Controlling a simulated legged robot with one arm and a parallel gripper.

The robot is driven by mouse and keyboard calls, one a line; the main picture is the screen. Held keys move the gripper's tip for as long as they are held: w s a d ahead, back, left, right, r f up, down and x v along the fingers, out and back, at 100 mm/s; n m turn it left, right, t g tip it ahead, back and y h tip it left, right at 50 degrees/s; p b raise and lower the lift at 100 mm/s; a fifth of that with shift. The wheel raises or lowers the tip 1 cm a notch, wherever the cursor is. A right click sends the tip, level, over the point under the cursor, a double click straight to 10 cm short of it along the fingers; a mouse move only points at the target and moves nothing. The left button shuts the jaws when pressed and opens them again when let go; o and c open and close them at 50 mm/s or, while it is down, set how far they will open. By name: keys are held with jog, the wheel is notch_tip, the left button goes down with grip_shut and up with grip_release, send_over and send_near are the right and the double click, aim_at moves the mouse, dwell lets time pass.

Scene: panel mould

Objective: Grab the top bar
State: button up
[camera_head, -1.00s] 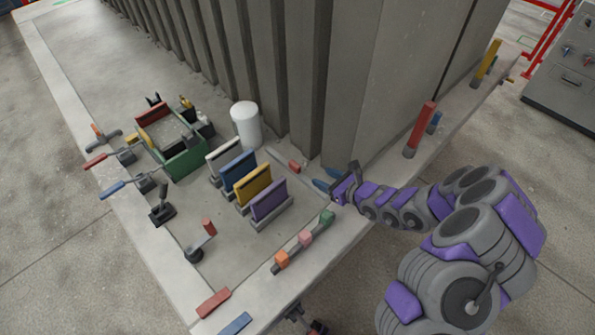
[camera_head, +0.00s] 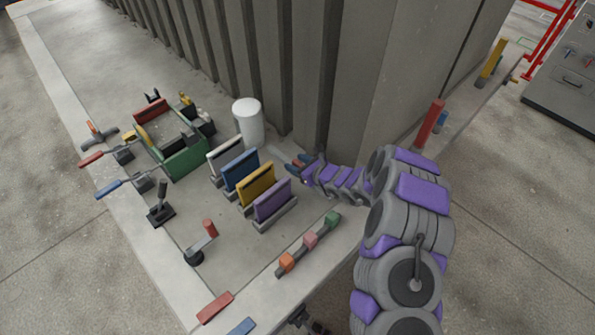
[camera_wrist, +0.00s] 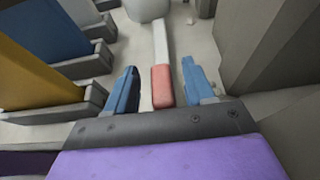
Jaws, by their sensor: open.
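A pale grey bar with a red end (camera_wrist: 161,82) lies in the wrist view, running away from me between my fingers. I take it for the top bar, though no mark confirms this. My gripper (camera_wrist: 155,88) has two blue fingers, spread apart on either side of the red end. I see a gap on both sides, and whether the fingers are level with the bar is unclear. In the head view my gripper (camera_head: 297,164) is low beside the tall grey panel, right of the coloured plates, and mostly hides the bar.
A ribbed grey panel wall (camera_head: 385,90) stands close on the right. Upright plates in white, blue, yellow (camera_head: 257,186) and purple (camera_head: 272,201) stand left of my gripper. A white cylinder (camera_head: 248,122) stands beyond it. A strip with coloured blocks (camera_head: 310,240) lies in front.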

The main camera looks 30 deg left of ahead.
jog(key=shift+w+a+f, duration=0.1)
jog(key=shift+a+f, duration=0.15)
jog(key=shift+a, duration=0.25)
jog(key=shift+d+r, duration=0.3)
jog(key=shift+d, duration=0.35)
jog(key=shift+c, duration=0.2)
jog(key=shift+d+r, duration=0.15)
jog(key=shift+d, duration=0.25)
jog(key=c, duration=0.3)
jog(key=shift+a+f, duration=0.35)
jog(key=shift+a, duration=0.45)
grip_shut()
jog(key=shift+d+r, duration=0.2)
jog(key=shift+d, duration=0.3)
